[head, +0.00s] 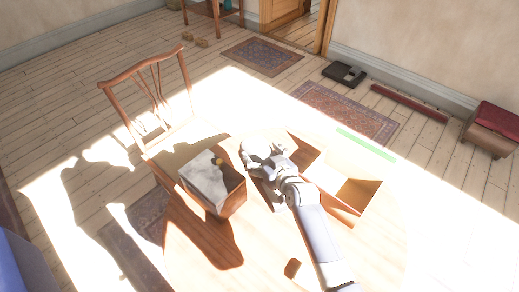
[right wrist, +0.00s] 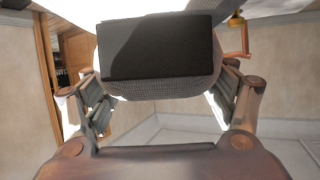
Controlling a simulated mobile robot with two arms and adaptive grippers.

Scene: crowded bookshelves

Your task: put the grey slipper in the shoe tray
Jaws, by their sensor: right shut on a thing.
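My right gripper (head: 262,152) is above the round wooden table, washed out by strong sunlight in the head view. In the right wrist view, its two fingers (right wrist: 160,100) are closed on the sides of a thing with grey knit fabric and a flat dark face, which looks like the grey slipper (right wrist: 158,84). In the head view I cannot make the slipper out clearly from the gripper. A low black tray (head: 345,74), which seems to be the shoe tray, lies on the floor by the far wall, right of the doorway. My left gripper is not in view.
On the table (head: 385,240) stand a grey-topped box (head: 212,180) and an open brown box (head: 358,195). A wooden chair (head: 145,85) stands left. Patterned rugs (head: 345,110), a long red-brown bar (head: 410,102) and a red-topped stool (head: 495,128) are beyond.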

